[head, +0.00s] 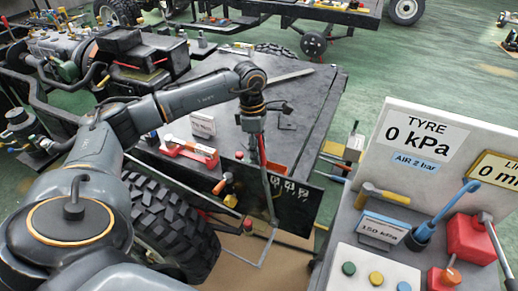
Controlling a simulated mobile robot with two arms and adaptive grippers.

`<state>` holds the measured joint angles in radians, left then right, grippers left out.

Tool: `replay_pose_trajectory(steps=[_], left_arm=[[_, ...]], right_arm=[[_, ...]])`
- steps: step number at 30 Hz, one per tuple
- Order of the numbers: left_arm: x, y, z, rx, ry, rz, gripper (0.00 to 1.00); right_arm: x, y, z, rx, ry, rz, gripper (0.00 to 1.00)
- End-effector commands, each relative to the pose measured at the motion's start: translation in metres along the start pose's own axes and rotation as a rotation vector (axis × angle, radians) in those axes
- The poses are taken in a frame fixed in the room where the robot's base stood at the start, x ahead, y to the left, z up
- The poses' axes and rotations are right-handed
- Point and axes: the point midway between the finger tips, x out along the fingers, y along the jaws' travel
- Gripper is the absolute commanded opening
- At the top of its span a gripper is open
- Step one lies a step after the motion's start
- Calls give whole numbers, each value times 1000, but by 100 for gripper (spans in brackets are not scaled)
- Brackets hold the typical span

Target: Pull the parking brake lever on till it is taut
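My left gripper (258,153) points down over the right part of the dark chassis deck (290,98). Its fingers are small and dark, and I cannot tell whether they are open or shut. A red fitting with a pale bar (188,150) lies on the deck to the left of it. An orange-red part (275,168) shows just beside the gripper's lower end. An orange-topped handle (228,184) stands at the deck's near edge. I cannot tell for certain which of these is the parking brake lever. My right gripper is not in view.
A grey bench with a panel reading TYRE 0 kPa (424,135) stands at the right, with buttons, a hammer (383,193) and a red box with a lever (470,240). A large black tyre (165,222) is below the deck.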

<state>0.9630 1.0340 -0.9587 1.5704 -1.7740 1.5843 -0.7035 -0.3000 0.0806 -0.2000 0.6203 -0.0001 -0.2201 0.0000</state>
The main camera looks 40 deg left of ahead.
Motion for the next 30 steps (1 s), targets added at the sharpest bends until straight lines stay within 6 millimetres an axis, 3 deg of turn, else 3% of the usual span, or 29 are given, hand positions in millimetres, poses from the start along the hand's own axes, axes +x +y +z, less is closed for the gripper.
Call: replay_pose_trajectory(steps=[10, 24, 30], left_arm=[[-10, 1, 1, 0, -3, 4, 50], [-100, 1, 0, -1, -3, 4, 50], [-118, 0, 0, -1, -2, 0, 50]], right_arm=[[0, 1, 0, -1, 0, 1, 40], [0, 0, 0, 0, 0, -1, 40], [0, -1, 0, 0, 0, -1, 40]])
